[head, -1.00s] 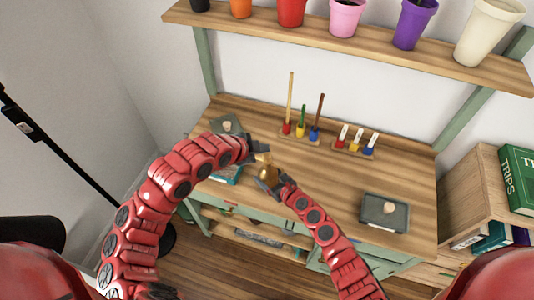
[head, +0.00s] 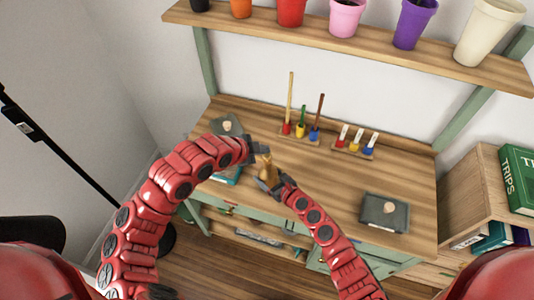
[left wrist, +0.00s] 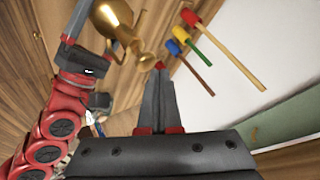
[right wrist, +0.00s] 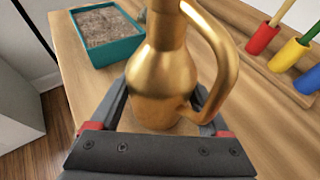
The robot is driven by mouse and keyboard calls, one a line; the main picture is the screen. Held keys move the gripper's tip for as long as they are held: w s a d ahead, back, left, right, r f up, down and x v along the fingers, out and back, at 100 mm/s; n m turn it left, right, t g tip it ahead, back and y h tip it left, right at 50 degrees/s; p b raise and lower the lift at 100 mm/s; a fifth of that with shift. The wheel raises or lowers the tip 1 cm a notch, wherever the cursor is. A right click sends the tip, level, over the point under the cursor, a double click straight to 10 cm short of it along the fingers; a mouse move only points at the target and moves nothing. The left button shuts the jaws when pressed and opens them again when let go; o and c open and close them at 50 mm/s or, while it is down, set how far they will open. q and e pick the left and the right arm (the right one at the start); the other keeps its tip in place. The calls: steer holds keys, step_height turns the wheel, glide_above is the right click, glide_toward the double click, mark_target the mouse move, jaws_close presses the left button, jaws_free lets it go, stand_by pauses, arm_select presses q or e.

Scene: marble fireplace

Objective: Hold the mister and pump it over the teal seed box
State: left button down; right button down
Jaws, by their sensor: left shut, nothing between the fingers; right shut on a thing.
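The brass mister (right wrist: 160,75) is upright in my right gripper (head: 268,182), which is shut around its body. Its curved handle is on the right in the right wrist view, where its top is cut off. My left gripper (head: 257,149) is shut and empty, close to the mister's top; its fingertips (left wrist: 160,68) point at the mister's narrow end in the left wrist view, and I cannot tell whether they touch. The teal seed box (right wrist: 118,50), filled with grey-brown soil, sits on the bench left of the mister. In the head view the left arm partly hides the box (head: 229,179).
The wooden bench (head: 330,185) holds two dark trays, one at back left (head: 228,124) and one at right (head: 384,212). Racks with coloured pegs (head: 301,131) stand at the back. A shelf of pots (head: 350,45) hangs above. The bench middle is clear.

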mark_target(263, 156)
arm_select(q)
steer(key=shift+f, duration=1.05)
stand_by(0.9)
steer(key=shift+r, duration=1.3)
steer(key=shift+r, duration=0.15)
steer(key=shift+r, duration=2.4)
arm_select(e)
jaws_free()
